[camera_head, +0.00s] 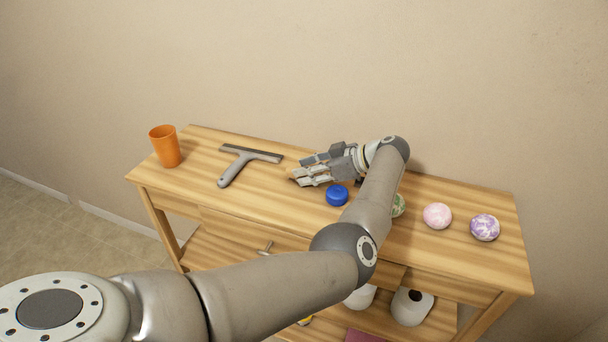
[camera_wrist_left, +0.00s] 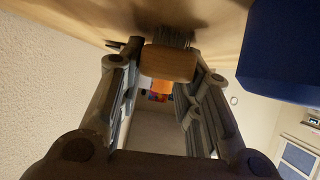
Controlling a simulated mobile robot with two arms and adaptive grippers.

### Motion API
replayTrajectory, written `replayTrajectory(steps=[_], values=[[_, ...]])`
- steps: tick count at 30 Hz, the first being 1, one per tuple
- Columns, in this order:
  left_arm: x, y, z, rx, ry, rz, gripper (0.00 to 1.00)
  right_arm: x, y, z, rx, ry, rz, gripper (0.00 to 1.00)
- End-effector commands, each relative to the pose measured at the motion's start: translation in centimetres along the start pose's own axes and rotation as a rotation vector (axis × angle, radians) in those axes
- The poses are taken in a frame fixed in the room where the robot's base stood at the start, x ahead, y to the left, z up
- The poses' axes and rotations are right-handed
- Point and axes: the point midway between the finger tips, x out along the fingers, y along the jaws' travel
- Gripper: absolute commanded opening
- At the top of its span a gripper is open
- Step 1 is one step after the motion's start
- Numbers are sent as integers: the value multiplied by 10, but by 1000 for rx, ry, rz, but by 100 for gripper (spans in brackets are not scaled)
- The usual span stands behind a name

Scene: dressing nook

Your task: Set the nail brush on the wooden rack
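My left gripper (camera_head: 306,173) hangs low over the top of a wooden table (camera_head: 215,193), left of a blue round object (camera_head: 337,195). In the left wrist view, the nail brush (camera_wrist_left: 168,62), a wooden block with dark bristles, sits between the two fingers of my left gripper (camera_wrist_left: 168,70). Its bristles face the tabletop. The fingers are close to both sides of the brush; whether they press on it I cannot tell. No separate wooden rack can be made out. My right gripper is out of view.
An orange cup (camera_head: 165,146) and a squeegee (camera_head: 245,160) are on the left. A green ball (camera_head: 398,205), a pink ball (camera_head: 437,216) and a purple ball (camera_head: 484,227) are on the right. Bare tabletop shows between the squeegee and gripper.

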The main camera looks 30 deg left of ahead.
Motion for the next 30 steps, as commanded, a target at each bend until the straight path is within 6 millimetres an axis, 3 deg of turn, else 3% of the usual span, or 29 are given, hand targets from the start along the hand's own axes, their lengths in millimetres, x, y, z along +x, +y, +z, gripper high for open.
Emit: replayTrajectory(steps=[5, 13, 24, 30], values=[[0, 0, 0, 0, 0, 0, 4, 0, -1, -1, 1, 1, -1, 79], [-4, 0, -7, -3, 0, 1, 4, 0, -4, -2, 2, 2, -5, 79], [-37, 0, -67, -4, -2, 0, 4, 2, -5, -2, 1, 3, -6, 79], [-47, 0, -86, -1, 0, 0, 4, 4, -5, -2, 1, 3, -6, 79]])
